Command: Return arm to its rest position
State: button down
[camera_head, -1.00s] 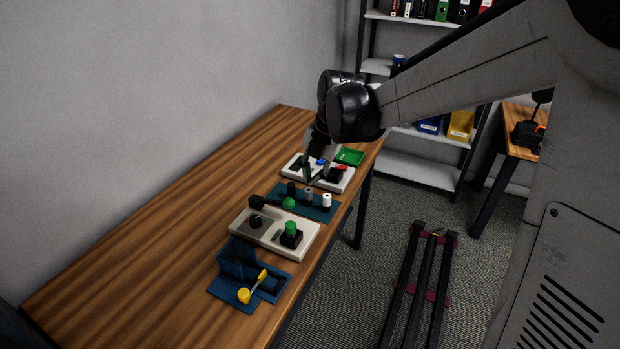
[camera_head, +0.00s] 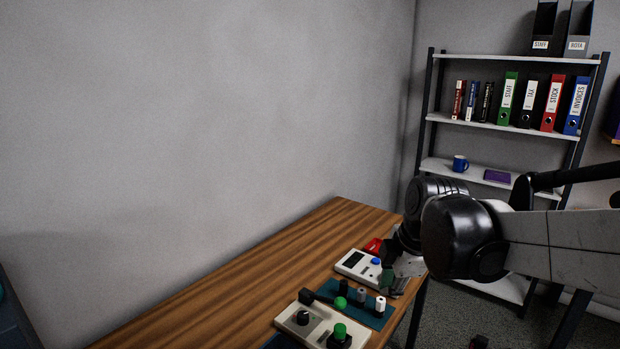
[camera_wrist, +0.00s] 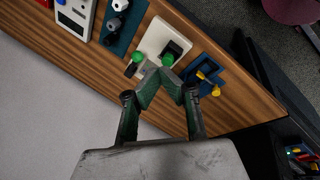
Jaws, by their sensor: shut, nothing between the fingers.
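My gripper (camera_wrist: 166,74) is shut and empty in the wrist view, its green-tinted fingers meeting at the tips. In that view the tips overlap the near edge of the cream panel (camera_wrist: 152,43) with its green knobs; the height above it cannot be told. In the head view my gripper (camera_head: 396,280) is at the table's right edge, beside the white box with a blue button (camera_head: 355,262) and the teal board with several posts (camera_head: 372,316). My wrist joint partly hides it there.
The wooden table (camera_head: 240,285) is bare on its left side along the wall. The blue fixture with yellow parts (camera_wrist: 204,80) lies beyond the cream panel. A red object (camera_head: 373,245) is at the far end. A shelf with binders (camera_head: 500,128) stands behind my arm.

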jog(key=s+d+m+t, duration=0.1)
jog(key=s+d+m, duration=0.1)
jog(key=s+m, duration=0.6)
jog(key=s+d+m+t+h, duration=0.1)
jog(key=s+m+t, duration=0.1)
jog(key=s+m, duration=0.6)
jog(key=m, duration=0.2)
jog(key=shift+s+d+f+m+t+h+b, duration=0.25)
jog(key=shift+s+d+m+t+h+b, duration=0.05)
jog(key=shift+d+m+b, duration=0.1)
